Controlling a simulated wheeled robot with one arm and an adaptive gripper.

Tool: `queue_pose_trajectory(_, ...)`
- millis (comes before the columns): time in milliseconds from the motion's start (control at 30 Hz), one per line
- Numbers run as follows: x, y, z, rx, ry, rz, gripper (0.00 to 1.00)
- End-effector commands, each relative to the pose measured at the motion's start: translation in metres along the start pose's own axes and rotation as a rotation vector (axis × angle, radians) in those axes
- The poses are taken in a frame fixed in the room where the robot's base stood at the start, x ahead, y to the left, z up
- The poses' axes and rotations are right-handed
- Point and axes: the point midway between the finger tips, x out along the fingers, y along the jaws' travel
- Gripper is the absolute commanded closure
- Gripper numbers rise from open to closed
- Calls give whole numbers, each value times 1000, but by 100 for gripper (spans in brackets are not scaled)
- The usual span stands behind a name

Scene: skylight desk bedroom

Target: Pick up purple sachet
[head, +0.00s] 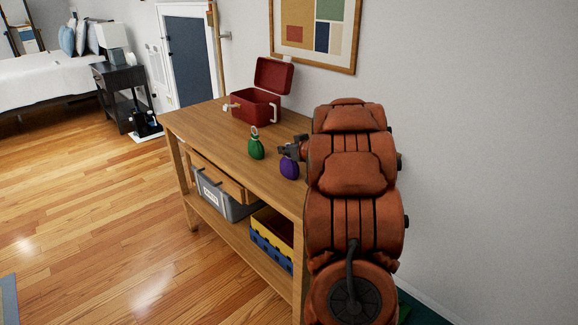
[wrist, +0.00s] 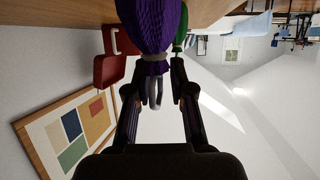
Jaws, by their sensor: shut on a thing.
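The purple sachet (head: 289,169) is at the right part of the wooden desk in the head view, just under my gripper (head: 290,151). In the wrist view the purple sachet (wrist: 153,24) hangs between the two fingers of my gripper (wrist: 158,92), with its tied neck and pale loop between the fingertips. My gripper is shut on the neck and loop. Whether the sachet's bottom touches the desk top is hard to tell. My orange arm hides the right end of the desk.
A green sachet (head: 256,148) with a loop stands close left of the purple one. An open red box (head: 256,105) with pale handles stands at the back of the wooden desk (head: 200,120). The desk's left part is clear. A framed picture (head: 315,33) hangs on the wall behind.

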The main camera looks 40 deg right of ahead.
Motion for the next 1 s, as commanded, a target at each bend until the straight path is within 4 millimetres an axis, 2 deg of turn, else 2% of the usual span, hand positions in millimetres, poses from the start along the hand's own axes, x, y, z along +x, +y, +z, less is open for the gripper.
queue_pose_trajectory(267,-2,0,-5,0,1,0,100)
queue_pose_trajectory(567,-16,0,-38,-3,2,2,100)
queue_pose_trajectory(867,-25,-39,-32,-1,1,-1,100)
queue_pose_trajectory(1000,-33,-66,-31,-2,1,-3,100)
